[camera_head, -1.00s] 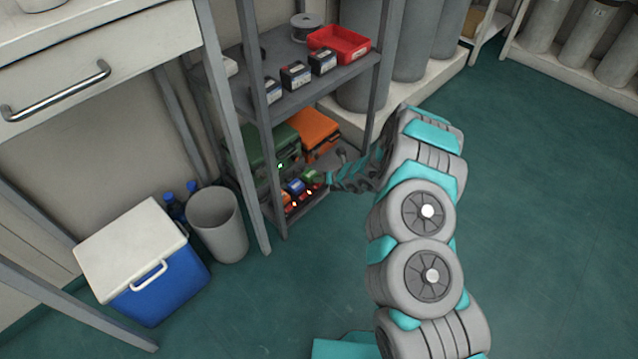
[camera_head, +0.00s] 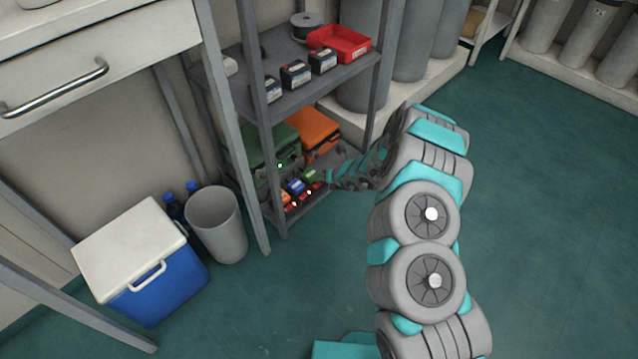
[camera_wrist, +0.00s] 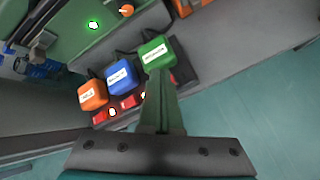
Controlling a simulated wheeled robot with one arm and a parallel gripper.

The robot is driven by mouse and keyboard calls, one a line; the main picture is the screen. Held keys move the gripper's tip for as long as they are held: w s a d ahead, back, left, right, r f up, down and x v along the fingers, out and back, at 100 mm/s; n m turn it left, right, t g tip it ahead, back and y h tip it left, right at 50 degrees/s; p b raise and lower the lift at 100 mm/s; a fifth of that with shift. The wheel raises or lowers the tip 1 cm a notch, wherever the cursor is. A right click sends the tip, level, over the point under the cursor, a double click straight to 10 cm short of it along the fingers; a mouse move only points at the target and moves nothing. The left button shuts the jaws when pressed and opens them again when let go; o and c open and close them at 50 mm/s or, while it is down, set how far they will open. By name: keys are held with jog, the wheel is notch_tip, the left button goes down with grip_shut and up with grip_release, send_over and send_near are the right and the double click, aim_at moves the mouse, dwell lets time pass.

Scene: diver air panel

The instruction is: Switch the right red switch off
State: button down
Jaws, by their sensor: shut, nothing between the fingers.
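Red switches sit in a row on the lower shelf, in front of an orange, a blue and a green labelled block. In the wrist view the left red switch (camera_wrist: 103,117) and the middle red switch (camera_wrist: 128,101) show. Glowing lights show beside them. The right red switch, by the green block (camera_wrist: 155,54), is mostly hidden behind my fingers. My gripper (camera_wrist: 159,78) is shut and empty, its tips close to the front of the green block; contact cannot be told. In the head view my gripper (camera_head: 328,178) is at the right of the row.
A green case (camera_head: 262,150) with a lit green lamp and an orange case (camera_head: 315,132) stand behind the blocks. The shelf rack's upper board and posts (camera_head: 270,190) frame the space. Open floor (camera_head: 540,200) lies to the right.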

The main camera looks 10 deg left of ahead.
aim_at(319, 188)
jog(key=shift+r, duration=0.15)
jog(key=r, duration=0.4)
jog(key=shift+s+a+r+p, duration=0.2)
jog(key=shift+s+r+p, duration=0.1)
jog(key=shift+r+p, duration=0.1)
dwell(0.6)
